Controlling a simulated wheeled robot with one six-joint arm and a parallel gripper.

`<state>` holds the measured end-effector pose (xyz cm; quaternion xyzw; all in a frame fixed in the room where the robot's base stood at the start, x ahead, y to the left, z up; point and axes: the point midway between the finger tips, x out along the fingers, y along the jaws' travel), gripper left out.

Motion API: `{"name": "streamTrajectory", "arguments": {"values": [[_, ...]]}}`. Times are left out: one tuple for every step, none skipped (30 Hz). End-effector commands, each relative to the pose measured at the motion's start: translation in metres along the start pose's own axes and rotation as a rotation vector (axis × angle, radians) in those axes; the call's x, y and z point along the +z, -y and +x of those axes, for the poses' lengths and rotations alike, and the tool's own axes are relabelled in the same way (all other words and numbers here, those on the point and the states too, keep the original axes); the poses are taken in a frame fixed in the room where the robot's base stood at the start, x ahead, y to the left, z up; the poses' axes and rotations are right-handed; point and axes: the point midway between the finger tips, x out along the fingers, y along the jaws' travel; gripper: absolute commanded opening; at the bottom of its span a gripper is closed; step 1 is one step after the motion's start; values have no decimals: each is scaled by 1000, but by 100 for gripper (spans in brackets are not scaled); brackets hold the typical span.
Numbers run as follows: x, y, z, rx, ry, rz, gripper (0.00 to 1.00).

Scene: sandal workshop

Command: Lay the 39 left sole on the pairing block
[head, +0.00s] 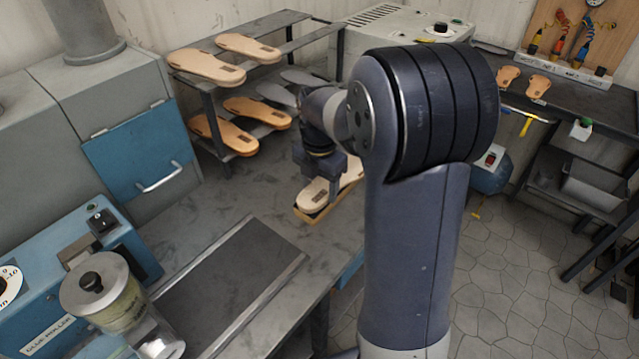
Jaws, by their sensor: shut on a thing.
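My gripper (333,187) points down at the pairing block and is shut on a pale tan sole (313,196). The sole lies flat on or just above the wooden pairing block (318,214); I cannot tell whether they touch. Another pale sole part (353,169) shows right behind the gripper, partly hidden by my arm; I cannot tell whether it is a separate sole. The fingertips are mostly hidden. Size and side marks are too small to read, so I cannot tell which sole is the 39 left.
A rack (210,103) at the back left holds several tan and grey soles on two levels. A blue glue roller machine (60,290) stands at the lower left, beside a dark flat belt (225,290). Bare grey bench lies left of the block. A tool bench (610,125) is at right.

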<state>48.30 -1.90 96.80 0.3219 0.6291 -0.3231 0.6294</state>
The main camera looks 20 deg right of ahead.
Motion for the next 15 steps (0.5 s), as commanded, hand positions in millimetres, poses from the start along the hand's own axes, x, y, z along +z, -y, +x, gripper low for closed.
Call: {"name": "streamTrajectory", "arguments": {"values": [[0,0,0,0,0,0,59],[0,0,0,0,0,0,62],[0,0,0,0,0,0,65],[0,0,0,0,0,0,68],[0,0,0,0,0,0,70],[0,0,0,0,0,0,73],[0,0,0,0,0,0,76],[0,0,0,0,0,0,78],[0,0,0,0,0,0,81],[0,0,0,0,0,0,83],[0,0,0,0,0,0,83],[0,0,0,0,0,0,83],[0,0,0,0,0,0,83],[0,0,0,0,0,0,83],[0,0,0,-1,-1,0,83]]}}
